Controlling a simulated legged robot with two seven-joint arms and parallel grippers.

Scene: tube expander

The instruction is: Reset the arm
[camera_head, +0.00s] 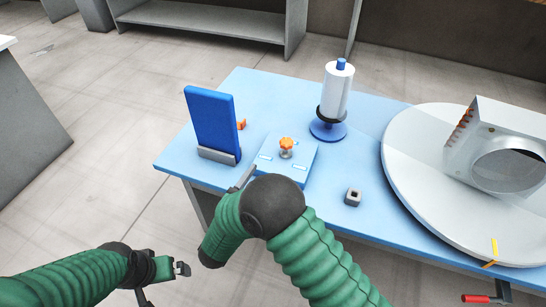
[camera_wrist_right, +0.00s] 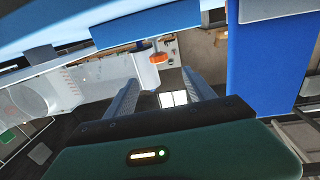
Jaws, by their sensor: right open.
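My right arm enters the head view from the bottom right, with its wrist bent over the front edge of the blue table (camera_head: 375,222). My right gripper (camera_head: 243,180) is partly hidden by its own wrist there. In the right wrist view its two grey fingers (camera_wrist_right: 160,77) stand apart with nothing between them. An orange knob (camera_wrist_right: 158,57) shows beyond the fingertips; it also shows in the head view (camera_head: 286,143) on a light-blue plate (camera_head: 268,163). My left gripper (camera_head: 181,268) is low at the left, off the table; its jaws are too small to judge.
A blue panel (camera_head: 211,122) stands in a grey holder left of the plate. A white roll (camera_head: 336,90) stands on a blue base behind. A small grey block (camera_head: 353,197) lies right of my wrist. A white disc (camera_head: 408,184) carries a grey housing (camera_head: 497,147).

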